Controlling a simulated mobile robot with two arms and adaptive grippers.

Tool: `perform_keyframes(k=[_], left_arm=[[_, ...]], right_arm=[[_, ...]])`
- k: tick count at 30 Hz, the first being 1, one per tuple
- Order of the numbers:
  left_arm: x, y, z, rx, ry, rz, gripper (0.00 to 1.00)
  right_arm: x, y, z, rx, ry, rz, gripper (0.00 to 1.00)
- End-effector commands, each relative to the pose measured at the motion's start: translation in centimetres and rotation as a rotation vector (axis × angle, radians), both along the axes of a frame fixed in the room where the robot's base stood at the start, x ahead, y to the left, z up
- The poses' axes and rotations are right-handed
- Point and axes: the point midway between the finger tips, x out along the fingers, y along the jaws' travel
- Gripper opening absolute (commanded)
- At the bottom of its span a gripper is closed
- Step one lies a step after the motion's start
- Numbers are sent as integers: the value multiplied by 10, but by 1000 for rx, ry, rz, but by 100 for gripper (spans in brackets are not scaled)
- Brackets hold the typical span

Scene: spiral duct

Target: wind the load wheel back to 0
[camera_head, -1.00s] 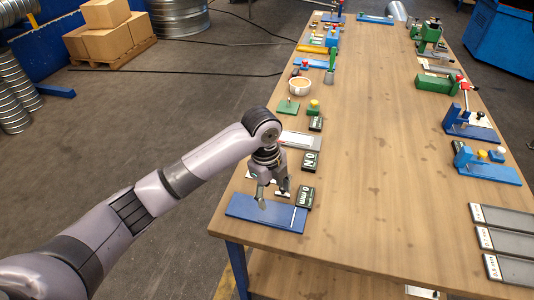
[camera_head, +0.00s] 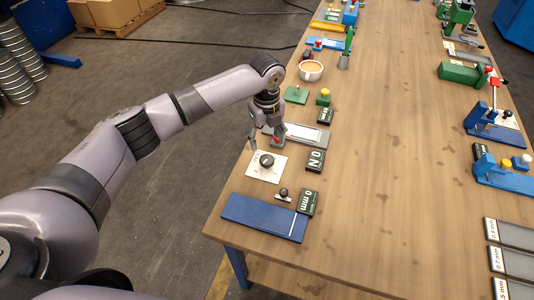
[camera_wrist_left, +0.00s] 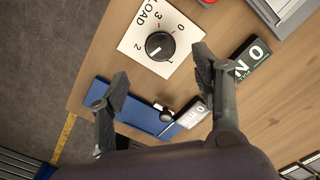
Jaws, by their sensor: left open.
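The load wheel is a dark round knob (camera_head: 267,160) on a white square plate (camera_head: 258,174) near the table's left edge. In the left wrist view the knob (camera_wrist_left: 159,46) sits on the plate marked LOAD (camera_wrist_left: 139,33), with numbers around it. Its white pointer line aims toward the lower left of that picture, close to the 2; the exact reading is unclear. My left gripper (camera_head: 265,140) is open and empty, above and just beyond the knob in the head view. In the wrist view its fingers (camera_wrist_left: 160,82) are spread wide, apart from the knob. My right gripper is not in view.
A blue plate (camera_head: 250,216) with a small dark knob (camera_head: 283,192) beside it lies nearer. Dark signs reading 0 mm (camera_head: 307,201) and NO (camera_head: 315,160) stand to the right. The table's middle is clear.

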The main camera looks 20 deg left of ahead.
Motion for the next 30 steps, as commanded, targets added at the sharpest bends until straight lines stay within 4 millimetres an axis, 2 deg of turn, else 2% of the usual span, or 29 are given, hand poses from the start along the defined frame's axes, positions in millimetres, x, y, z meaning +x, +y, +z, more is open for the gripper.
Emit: perform_keyframes(k=[6,9,16,21,25,30], left_arm=[[-1,0,-45,1,4,1,59],[-1,-1,-63,1,3,0,59],[-1,-1,-85,0,1,0,59],[0,-1,-88,-1,-1,-1,59],[0,-1,-88,0,0,-1,59],[0,-1,-88,0,0,0,49]], right_arm=[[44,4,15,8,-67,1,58],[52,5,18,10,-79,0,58],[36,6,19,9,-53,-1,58],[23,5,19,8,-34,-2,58],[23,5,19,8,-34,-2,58],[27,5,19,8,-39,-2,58]])
